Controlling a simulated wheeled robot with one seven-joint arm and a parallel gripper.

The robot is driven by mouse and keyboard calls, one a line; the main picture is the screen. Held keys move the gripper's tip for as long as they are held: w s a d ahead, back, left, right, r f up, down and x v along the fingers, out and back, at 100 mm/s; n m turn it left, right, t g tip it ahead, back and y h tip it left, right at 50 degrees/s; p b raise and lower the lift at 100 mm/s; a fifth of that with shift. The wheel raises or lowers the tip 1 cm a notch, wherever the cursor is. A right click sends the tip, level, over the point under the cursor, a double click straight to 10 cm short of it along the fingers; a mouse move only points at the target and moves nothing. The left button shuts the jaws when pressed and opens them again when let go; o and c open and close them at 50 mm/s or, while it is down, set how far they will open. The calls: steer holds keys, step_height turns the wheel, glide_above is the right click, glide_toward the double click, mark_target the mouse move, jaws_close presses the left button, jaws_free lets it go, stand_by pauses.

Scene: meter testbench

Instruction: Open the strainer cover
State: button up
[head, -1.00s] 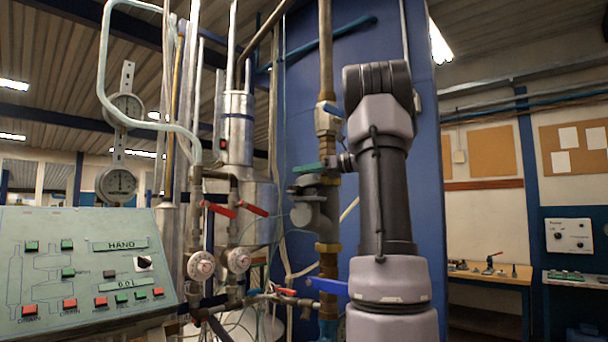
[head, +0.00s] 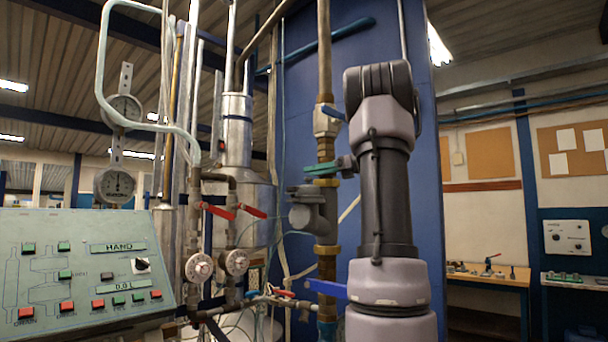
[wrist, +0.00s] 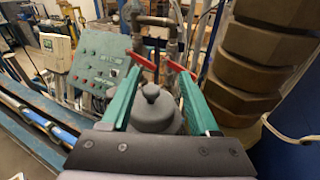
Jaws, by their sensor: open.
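The strainer (head: 322,222) is a grey body on the vertical brass-jointed pipe in the head view, with a rounded grey cover (head: 301,216) at its left. In the wrist view a grey domed part with a small knob, apparently the strainer cover (wrist: 154,115), shows between my green fingers. My gripper (head: 308,175) is open, just above the strainer in the head view, with its fingers pointing left. In the wrist view my gripper (wrist: 158,72) has one finger to each side of the knob. No contact is visible; the distance to the cover is hard to judge.
A control panel (head: 85,262) stands at the left. Red-handled valves (head: 233,212) and thin pipes lie left of the strainer. A blue column (head: 285,110) rises behind.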

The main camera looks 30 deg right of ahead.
steer(key=v, duration=0.6)
stand_by(0.5)
